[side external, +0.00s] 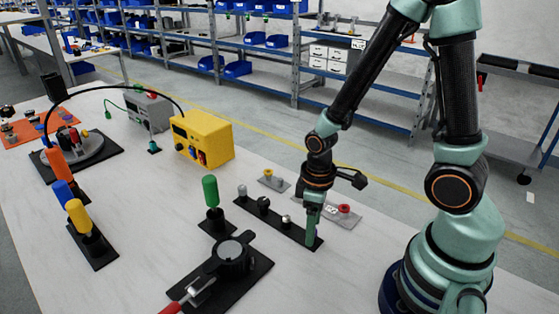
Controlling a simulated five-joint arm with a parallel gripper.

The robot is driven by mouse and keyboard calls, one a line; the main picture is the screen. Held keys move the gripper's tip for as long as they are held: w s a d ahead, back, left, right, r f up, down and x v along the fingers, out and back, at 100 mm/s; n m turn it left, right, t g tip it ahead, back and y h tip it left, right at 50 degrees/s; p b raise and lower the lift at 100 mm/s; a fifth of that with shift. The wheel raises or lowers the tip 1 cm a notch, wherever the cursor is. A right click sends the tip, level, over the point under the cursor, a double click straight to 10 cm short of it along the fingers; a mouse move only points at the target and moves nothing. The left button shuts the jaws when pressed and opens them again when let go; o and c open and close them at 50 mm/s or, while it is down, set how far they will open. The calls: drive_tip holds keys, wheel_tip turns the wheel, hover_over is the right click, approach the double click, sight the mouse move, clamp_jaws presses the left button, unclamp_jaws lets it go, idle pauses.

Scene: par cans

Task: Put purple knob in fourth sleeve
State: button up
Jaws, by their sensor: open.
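No purple knob can be made out in the side external view. A long black strip (270,230) lies on the table with small light and dark knobs along it. These include a pale knob (242,191) at the far end, a dark one (263,203), and a pale one (286,221). My gripper (311,238) points down at the near right end of the strip and hides part of it. It is open. Whether anything stands between its fingers is hidden. I cannot tell which place is the fourth sleeve.
A green-handled tool (210,191) stands in a black holder. A black round fixture (234,256) stands in front. Orange (57,165), blue (63,192) and yellow (78,215) handles stand at left. A yellow box (205,138) is behind. A grey plate with a red knob (344,209) lies right of my gripper.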

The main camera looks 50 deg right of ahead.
drive_tip(key=shift+r, duration=0.15)
wheel_tip(320, 180, up, 12)
idle(0.7)
wheel_tip(320, 180, up, 10)
drive_tip(key=w+m+t, duration=0.2)
drive_tip(key=m+t, duration=0.2)
drive_tip(key=t, duration=0.1)
drive_tip(key=shift+t, duration=0.3)
